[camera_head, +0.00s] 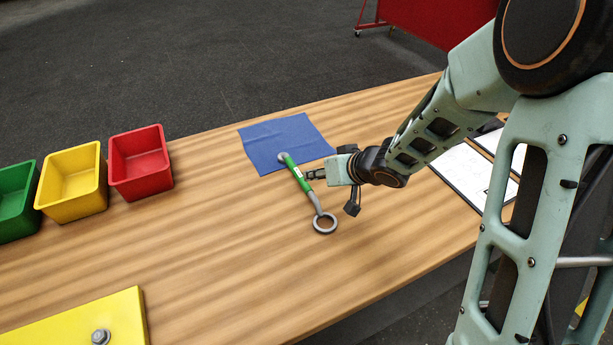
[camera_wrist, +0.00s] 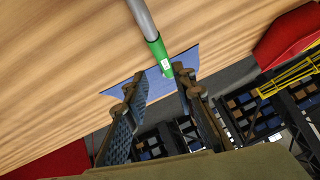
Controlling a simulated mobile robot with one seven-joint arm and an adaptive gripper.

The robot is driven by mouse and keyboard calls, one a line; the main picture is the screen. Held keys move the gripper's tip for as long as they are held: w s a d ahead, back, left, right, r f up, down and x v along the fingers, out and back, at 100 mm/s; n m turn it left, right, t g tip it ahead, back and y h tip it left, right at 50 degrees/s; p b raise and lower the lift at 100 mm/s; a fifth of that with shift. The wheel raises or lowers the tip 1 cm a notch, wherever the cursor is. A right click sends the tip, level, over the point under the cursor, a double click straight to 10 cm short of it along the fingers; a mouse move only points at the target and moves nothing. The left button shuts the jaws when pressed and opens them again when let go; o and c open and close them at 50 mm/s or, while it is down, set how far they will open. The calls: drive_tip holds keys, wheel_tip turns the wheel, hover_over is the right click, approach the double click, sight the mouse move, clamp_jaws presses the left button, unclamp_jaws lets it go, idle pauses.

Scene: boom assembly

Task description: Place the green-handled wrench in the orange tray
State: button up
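The green-handled wrench (camera_head: 304,186) lies at a slant near the middle of the wooden table, its grey ring end toward the front and its other end over a blue cloth (camera_head: 280,141). My gripper (camera_head: 309,175) is right beside the handle, on its right in the head view. In the wrist view the fingers (camera_wrist: 160,83) are apart, with the green handle (camera_wrist: 160,58) ending near the gap between their tips. The gap looks wider than the handle; I cannot tell whether either finger touches it. No orange tray shows clearly in either view.
Green (camera_head: 15,205), yellow (camera_head: 72,184) and red (camera_head: 141,164) bins stand in a row at the left. A yellow plate (camera_head: 75,325) with a bolt is at the front left. White sheets (camera_head: 465,170) lie to the right, behind my arm. The table between bins and wrench is clear.

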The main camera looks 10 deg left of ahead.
sight(301, 176)
drive_tip(key=shift+s+a+f+n, duration=0.15)
drive_tip(key=shift+f+n, duration=0.15)
drive_tip(key=shift+f, duration=0.15)
drive_tip(key=b+x, duration=0.1)
drive_tip(key=x, duration=0.3)
drive_tip(key=shift+b, duration=0.3)
drive_tip(key=shift+w+r+b+x, duration=0.15)
drive_tip(key=shift+x, duration=1.4)
drive_tip(key=shift+w+r+b+x, duration=0.1)
drive_tip(key=shift+r+b+x, duration=0.1)
drive_tip(key=shift+x, duration=1.3)
drive_tip(key=shift+a, duration=0.15)
clamp_jaws()
